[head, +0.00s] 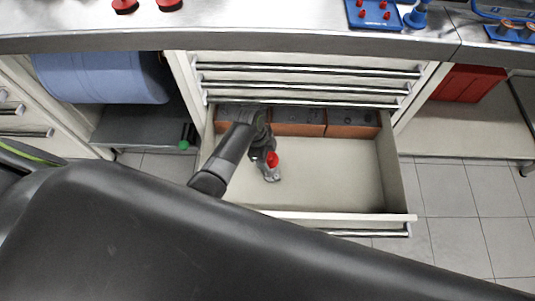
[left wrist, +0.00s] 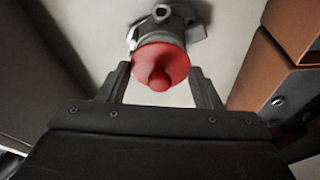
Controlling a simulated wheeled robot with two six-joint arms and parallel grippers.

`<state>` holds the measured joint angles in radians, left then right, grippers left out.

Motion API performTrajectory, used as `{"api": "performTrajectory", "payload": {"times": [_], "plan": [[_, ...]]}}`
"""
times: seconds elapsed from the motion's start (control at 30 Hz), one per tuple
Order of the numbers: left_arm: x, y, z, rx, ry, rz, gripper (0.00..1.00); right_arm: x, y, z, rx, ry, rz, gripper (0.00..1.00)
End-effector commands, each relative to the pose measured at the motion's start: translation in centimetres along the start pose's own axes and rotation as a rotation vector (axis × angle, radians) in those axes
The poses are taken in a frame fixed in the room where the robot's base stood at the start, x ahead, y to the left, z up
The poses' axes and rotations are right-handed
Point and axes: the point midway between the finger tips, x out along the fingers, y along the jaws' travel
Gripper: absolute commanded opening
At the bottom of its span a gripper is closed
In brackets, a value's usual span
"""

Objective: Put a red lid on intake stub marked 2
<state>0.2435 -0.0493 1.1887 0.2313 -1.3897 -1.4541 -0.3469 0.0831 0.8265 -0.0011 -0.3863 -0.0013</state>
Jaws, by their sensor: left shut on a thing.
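A round red lid (left wrist: 161,66) with a central knob is between the fingers of my left gripper (left wrist: 161,86) in the left wrist view. The gripper is shut on it. Right behind the lid is a grey metal part (left wrist: 190,22) with lugs; I cannot tell whether the lid still touches it. In the head view, my left gripper (head: 265,150) reaches down into an open drawer, with the red lid (head: 272,159) and the grey part (head: 272,176) at its tip. No intake stub marked 2 can be made out. My right gripper is not in view.
The drawer (head: 330,170) has orange-brown boxes (head: 297,125) along its back; its floor is otherwise clear. Above is a metal bench (head: 260,35) with red and black pieces (head: 168,5) and a blue tray (head: 374,15). A blue drum (head: 100,77) stands left, a red box (head: 467,84) right.

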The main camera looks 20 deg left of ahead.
Motion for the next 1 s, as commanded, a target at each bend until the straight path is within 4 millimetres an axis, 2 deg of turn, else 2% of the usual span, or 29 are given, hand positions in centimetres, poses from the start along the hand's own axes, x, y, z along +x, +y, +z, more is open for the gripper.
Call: {"api": "performTrajectory", "payload": {"times": [0.27, 0.3, 0.5, 1.0], "plan": [[0.11, -0.01, 0.04, 0.0, 0.0, 0.0, 0.37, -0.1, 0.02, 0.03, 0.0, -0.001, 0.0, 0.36], [0.11, -0.01, 0.04, 0.0, 0.0, 0.0, 0.6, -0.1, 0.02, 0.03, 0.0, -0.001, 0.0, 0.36], [0.1, -0.02, 0.04, 0.0, 0.0, 0.0, 0.84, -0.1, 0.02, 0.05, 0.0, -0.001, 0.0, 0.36], [0.11, 0.0, 0.04, 0.0, 0.0, 0.0, 0.84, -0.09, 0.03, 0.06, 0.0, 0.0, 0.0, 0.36]]}}
